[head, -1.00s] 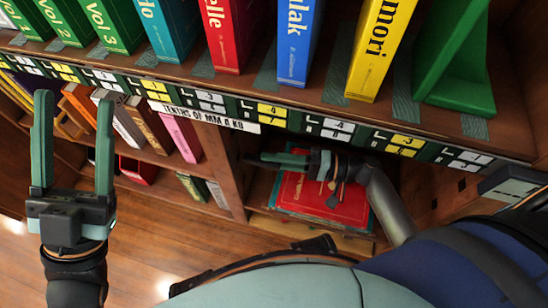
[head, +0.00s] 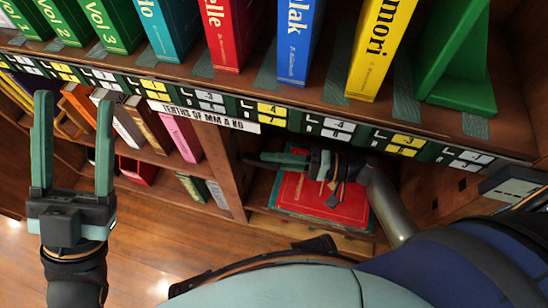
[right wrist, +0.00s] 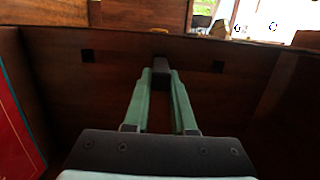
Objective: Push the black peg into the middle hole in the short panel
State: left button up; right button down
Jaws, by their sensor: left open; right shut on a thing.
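My right gripper (right wrist: 160,88) is shut on the black peg (right wrist: 161,78), which points away from the wrist at a dark brown wood panel (right wrist: 115,75). The panel shows a square hole (right wrist: 87,56) left of the peg and another hole (right wrist: 217,67) right of it. The peg lies between these two in the picture and hides what is behind it. I cannot tell whether its tip is in a hole. In the head view my right gripper (head: 272,160) reaches left inside the lower compartment. My left gripper (head: 74,98) is open and empty.
A red book (head: 315,200) lies in the lower compartment below my right gripper and shows at the left of the right wrist view (right wrist: 12,135). A shelf edge with labels (head: 270,112) runs above my right arm. A side panel (head: 470,205) with dark square holes stands at right.

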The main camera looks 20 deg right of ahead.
aim_at(253, 155)
jog(key=shift+w+b+x, duration=0.15)
jog(key=shift+b+x, duration=0.05)
jog(key=shift+x, duration=0.95)
jog(key=shift+w+b+x, duration=0.15)
jog(key=shift+w+x, duration=0.05)
jog(key=shift+x, duration=1)
jog(key=c, duration=0.7)
grip_release()
jog(key=shift+d, duration=0.1)
jog(key=shift+o, duration=0.2)
jog(key=p+v, duration=0.1)
jog(key=v, duration=1.1)
jog(key=shift+d+p, duration=0.25)
jog(key=shift+p, duration=0.15)
jog(key=shift+s, duration=0.1)
